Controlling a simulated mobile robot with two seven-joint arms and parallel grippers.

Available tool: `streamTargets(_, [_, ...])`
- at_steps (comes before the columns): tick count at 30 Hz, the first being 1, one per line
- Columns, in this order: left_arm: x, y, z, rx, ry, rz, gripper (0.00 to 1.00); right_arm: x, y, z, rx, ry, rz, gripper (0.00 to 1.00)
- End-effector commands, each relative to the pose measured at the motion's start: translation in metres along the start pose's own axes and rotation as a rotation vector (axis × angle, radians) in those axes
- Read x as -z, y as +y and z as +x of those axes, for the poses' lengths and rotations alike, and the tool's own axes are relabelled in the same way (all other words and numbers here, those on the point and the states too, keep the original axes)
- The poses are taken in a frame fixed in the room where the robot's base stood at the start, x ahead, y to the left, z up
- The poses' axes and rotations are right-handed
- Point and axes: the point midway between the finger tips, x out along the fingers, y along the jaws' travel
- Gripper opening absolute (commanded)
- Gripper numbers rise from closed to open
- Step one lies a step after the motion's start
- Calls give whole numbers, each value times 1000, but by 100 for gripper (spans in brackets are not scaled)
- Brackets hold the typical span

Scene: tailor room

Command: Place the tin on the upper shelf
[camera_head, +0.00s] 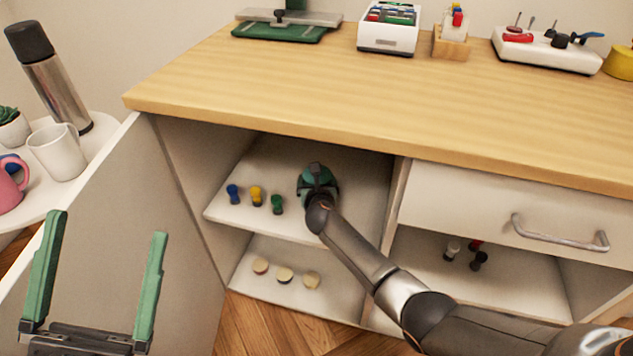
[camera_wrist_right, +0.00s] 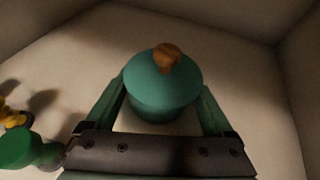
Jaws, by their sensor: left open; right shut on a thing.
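The tin (camera_wrist_right: 163,98) is a green round pot with a lid and a brown knob, in the right wrist view. It is upright between the fingers of my right gripper (camera_wrist_right: 162,88), which is shut on it. In the head view my right gripper (camera_head: 317,181) is inside the open cabinet, over the right part of the upper shelf (camera_head: 240,212), and mostly hides the tin. I cannot tell whether the tin touches the shelf. My left gripper (camera_head: 108,226) is open and empty at the lower left, in front of the open cabinet door.
Blue, yellow and green spools (camera_head: 256,196) stand on the upper shelf, left of my right gripper. The countertop (camera_head: 330,90) overhangs the compartment. The open door (camera_head: 165,215) stands at the left.

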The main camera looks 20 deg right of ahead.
Motion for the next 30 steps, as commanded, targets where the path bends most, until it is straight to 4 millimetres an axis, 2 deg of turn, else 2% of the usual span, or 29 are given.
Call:
streamTargets(4, [-2,1,-2,0,1,1,100,3,0,2,0,-2,0,25])
streamTargets(5, [-1,1,-2,-1,1,1,100,3,0,2,1,-1,1,90])
streamTargets(7, [-1,1,-2,-1,1,1,100,3,0,1,1,0,1,98])
streamTargets(8, [-1,1,-2,-1,1,2,100,3,0,1,1,0,1,100])
streamTargets(16, [0,0,-1,-5,1,5,100,1,0,0,1,0,0,100])
streamTargets(19, [5,-3,4,-3,2,2,100,-2,0,-6,0,1,-1,100])
streamTargets(23, [17,-10,14,2,8,-5,100,-5,-1,-24,1,1,-1,100])
streamTargets(30, [44,-26,36,12,31,-26,100,-5,0,-73,-1,2,-2,100])
